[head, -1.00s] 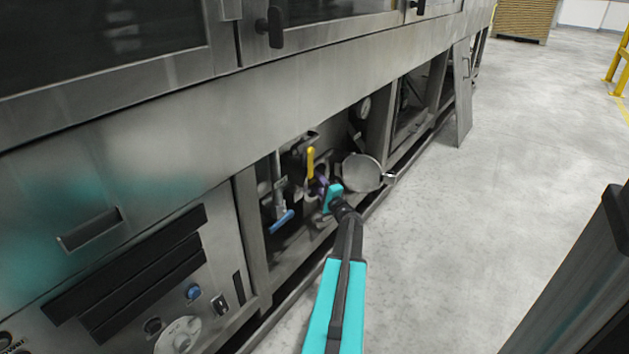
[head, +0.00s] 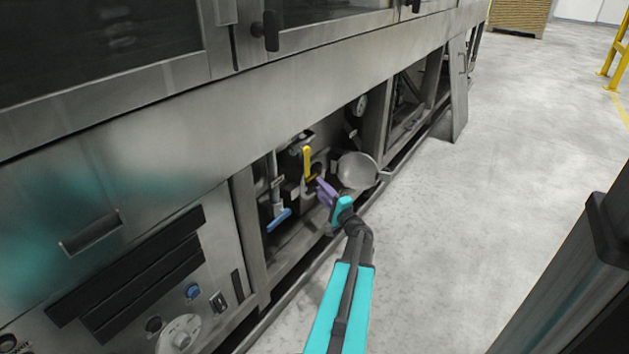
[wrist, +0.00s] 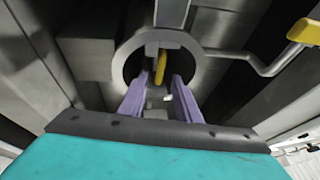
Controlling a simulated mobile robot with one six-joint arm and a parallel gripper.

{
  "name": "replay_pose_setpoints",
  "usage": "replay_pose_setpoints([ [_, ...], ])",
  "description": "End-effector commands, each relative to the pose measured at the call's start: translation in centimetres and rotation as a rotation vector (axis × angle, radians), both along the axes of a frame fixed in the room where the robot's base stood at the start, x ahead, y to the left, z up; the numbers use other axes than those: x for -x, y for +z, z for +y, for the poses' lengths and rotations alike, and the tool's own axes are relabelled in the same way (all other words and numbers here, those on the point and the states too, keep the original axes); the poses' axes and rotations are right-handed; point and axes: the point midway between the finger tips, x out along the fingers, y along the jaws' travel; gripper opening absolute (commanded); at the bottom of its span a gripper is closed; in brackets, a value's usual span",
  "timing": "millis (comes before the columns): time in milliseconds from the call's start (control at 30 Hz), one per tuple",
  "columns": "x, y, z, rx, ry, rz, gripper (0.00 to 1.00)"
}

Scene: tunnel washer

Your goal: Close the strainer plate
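The strainer plate (head: 357,171) is a round grey metal disc with a short tab at its right edge. It stands swung open inside the low bay of the washer, to the right of the round pipe opening. In the wrist view the opening's metal ring (wrist: 205,58) is straight ahead, with a yellow piece inside it. My gripper (head: 322,184) has purple fingers just in front of the opening, left of the plate. In the wrist view the fingers (wrist: 158,86) are apart with nothing held between them. I cannot make out the plate in the wrist view.
A yellow-handled valve (head: 307,162) stands left of the opening, and a blue handle (head: 280,220) is lower left. A bay post (head: 247,225) stands further left. A metal panel (head: 459,90) leans at the right. The grey floor (head: 480,200) on the right is clear.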

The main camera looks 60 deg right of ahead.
Motion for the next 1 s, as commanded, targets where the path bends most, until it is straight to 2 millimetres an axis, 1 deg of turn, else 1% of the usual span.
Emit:
replay_pose_setpoints([
  [33,0.8,0.1,0.6,-0.002,-0.001,0.0,0.3],
  [200,3.2,-0.3,1.8,-0.002,-0.001,0.0,0.3],
  [400,5.1,-0.7,2.7,0.0,0.0,-0.001,0.3],
  [600,5.7,-1.0,3.0,0.0,0.001,-0.002,0.3],
  [1000,5.7,-1.0,3.0,0.0,0.001,-0.002,0.3],
])
